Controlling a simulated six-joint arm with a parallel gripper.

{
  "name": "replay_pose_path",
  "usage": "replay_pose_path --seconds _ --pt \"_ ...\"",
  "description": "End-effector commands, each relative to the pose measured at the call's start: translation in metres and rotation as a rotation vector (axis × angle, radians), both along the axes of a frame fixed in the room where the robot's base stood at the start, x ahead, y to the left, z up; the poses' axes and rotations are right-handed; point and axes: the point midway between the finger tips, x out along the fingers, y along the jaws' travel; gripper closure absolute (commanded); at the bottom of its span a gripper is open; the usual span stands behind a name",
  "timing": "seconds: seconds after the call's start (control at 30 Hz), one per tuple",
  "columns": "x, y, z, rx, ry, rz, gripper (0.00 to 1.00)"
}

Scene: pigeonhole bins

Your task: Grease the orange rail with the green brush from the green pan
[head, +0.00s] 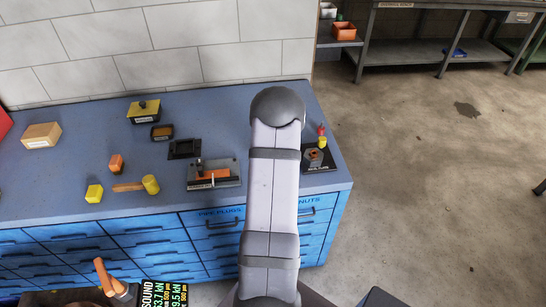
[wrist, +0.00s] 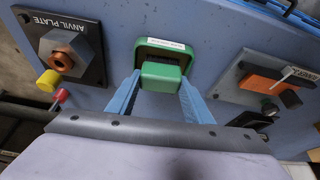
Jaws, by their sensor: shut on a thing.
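In the wrist view the green brush (wrist: 163,73) is a green block between the two blue fingers of my gripper (wrist: 160,77), which is shut on it. The green pan (wrist: 152,44), with a white label on its rim, is just beyond the brush. The brush overlaps the pan's near part, so I cannot tell whether its underside touches the pan. The orange rail (wrist: 262,86) lies on a grey plate to the right; it also shows in the head view (head: 214,174), left of my arm. My arm hides the gripper, brush and pan in the head view.
An anvil plate (wrist: 68,48) with a hex nut and copper-coloured ring is left of the pan.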

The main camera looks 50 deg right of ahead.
Motion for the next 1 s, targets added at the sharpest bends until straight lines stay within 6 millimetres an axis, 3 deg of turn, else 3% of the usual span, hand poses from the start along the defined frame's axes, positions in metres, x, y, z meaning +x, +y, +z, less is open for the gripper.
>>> replay_pose_path --seconds 0.47,0.5,0.6,0.8,0.87,1.0 --pt "0.0001 -0.0002 -0.0068 -0.001 -0.001 0.000 0.91" --pt "0.0001 -0.0002 -0.0067 -0.001 -0.001 0.000 0.52" --pt "0.0001 -0.0002 -0.0062 -0.001 -0.001 0.000 0.32" --pt "0.0001 -0.0001 -0.0062 0.000 0.000 0.000 0.32" --pt "-0.0001 0.0001 -0.0065 0.000 0.000 0.000 0.46" --pt "-0.0001 0.0001 -0.0065 0.000 0.000 0.000 0.46"
